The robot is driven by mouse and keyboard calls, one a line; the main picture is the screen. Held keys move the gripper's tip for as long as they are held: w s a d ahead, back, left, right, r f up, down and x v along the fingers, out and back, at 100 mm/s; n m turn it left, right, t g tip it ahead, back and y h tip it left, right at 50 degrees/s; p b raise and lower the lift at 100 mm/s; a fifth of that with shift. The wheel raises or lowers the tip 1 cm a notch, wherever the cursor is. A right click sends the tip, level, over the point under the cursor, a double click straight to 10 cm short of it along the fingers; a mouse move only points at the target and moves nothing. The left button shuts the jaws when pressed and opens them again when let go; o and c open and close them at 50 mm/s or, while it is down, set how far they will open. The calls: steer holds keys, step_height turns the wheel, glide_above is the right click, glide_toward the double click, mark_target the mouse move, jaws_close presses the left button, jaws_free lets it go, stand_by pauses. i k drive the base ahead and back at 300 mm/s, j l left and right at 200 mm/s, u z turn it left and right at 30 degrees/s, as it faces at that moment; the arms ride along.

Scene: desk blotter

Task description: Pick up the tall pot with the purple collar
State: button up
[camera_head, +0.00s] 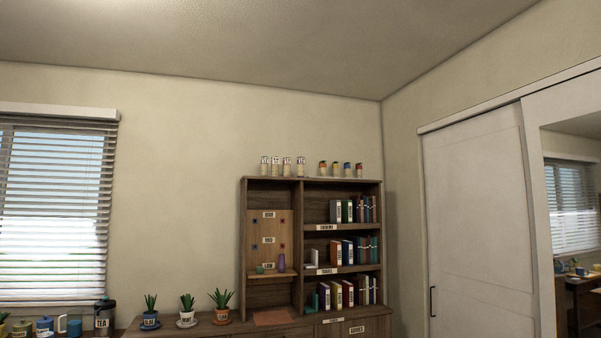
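I cannot make out for certain a tall pot with a purple collar. A small, slim purple vessel (281,262) stands on the low ledge of the open cabinet bay, beside a small green item (259,269). Three potted plants stand on the counter: one in a blue pot (150,319), one in a white pot (187,316) and one in an orange pot (222,314). Small pale jars with coloured tops (335,169) stand on the cabinet's top; their colours are hard to read at this size. My gripper is not in view.
The wooden cabinet (313,182) holds rows of books (348,251) on its right side. A reddish-brown mat (275,318) lies on the counter below the open bay. A tea canister (104,316) and mugs stand at lower left. A white sliding door (475,220) is at right.

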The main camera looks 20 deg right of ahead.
mark_target(300, 163)
steer(key=i+u, duration=0.4)
steer(key=i, duration=1.7)
steer(key=i+j+z, duration=0.1)
steer(key=i+z, duration=0.15)
steer(key=i, duration=0.2)
steer(key=i+j+z, duration=0.2)
steer(key=i, duration=0.3)
steer(key=i+j+z, duration=0.25)
steer(key=i, duration=0.2)
steer(key=i+j+z, duration=0.25)
steer(key=i, duration=0.15)
